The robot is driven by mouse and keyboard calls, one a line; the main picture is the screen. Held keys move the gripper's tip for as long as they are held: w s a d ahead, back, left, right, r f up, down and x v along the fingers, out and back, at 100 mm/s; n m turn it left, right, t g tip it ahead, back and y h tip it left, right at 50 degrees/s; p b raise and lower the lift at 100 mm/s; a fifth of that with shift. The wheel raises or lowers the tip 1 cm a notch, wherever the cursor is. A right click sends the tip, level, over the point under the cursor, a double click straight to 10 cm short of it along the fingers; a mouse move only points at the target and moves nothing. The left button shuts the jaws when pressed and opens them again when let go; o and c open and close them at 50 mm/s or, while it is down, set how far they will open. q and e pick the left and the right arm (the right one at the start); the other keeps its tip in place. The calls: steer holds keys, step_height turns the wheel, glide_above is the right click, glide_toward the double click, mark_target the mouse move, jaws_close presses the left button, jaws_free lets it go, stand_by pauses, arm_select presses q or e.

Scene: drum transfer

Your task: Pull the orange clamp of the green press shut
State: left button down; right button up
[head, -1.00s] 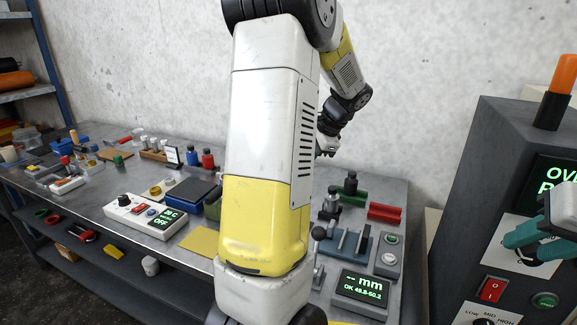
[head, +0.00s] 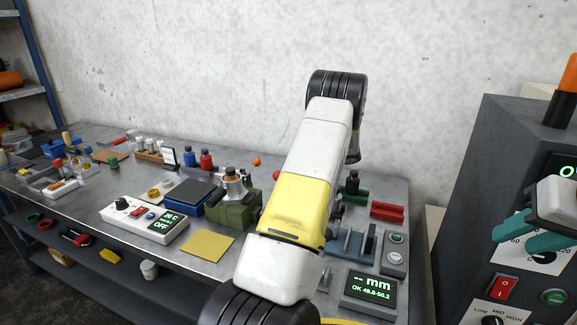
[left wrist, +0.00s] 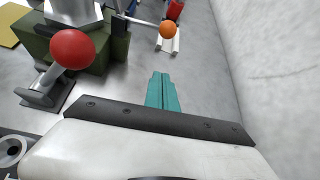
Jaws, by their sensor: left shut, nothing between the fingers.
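The green press (head: 232,213) stands on the bench left of my left arm; its right side is hidden by that arm. An orange ball knob (head: 256,162) shows just behind it. In the left wrist view the orange knob (left wrist: 168,29) sits on a thin rod running from the green press (left wrist: 98,58). My left gripper (left wrist: 162,92) is shut and empty, its teal fingertips below the knob in the picture and apart from it. In the head view it is hidden behind my arm. My right gripper (head: 527,232) is at the right edge, its teal fingers spread.
A red ball knob (left wrist: 72,49) on a metal lever stands beside the press. A blue fixture (head: 352,243) and a gauge display (head: 368,288) are right of my arm. A dark control cabinet (head: 480,190) stands at the right. Bare bench lies around my left fingertips.

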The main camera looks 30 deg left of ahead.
arm_select(q)
steer(key=x, duration=1)
steer(key=shift+s+a+f, duration=0.1)
steer(key=r, duration=0.2)
steer(key=shift+s+a+r, duration=0.1)
steer(key=shift+s+r, duration=0.15)
steer(key=shift+r, duration=0.15)
steer(key=shift+a+r, duration=0.1)
steer(key=shift+r, duration=0.55)
steer(key=shift+r, duration=0.1)
steer(key=s+r+n+t+y, duration=0.1)
steer(key=s+r+n+t, duration=0.2)
steer(key=s+r, duration=0.2)
steer(key=shift+s+d+r+n, duration=0.2)
steer(key=shift+d+r+n, duration=0.1)
steer(key=shift+r, duration=1.6)
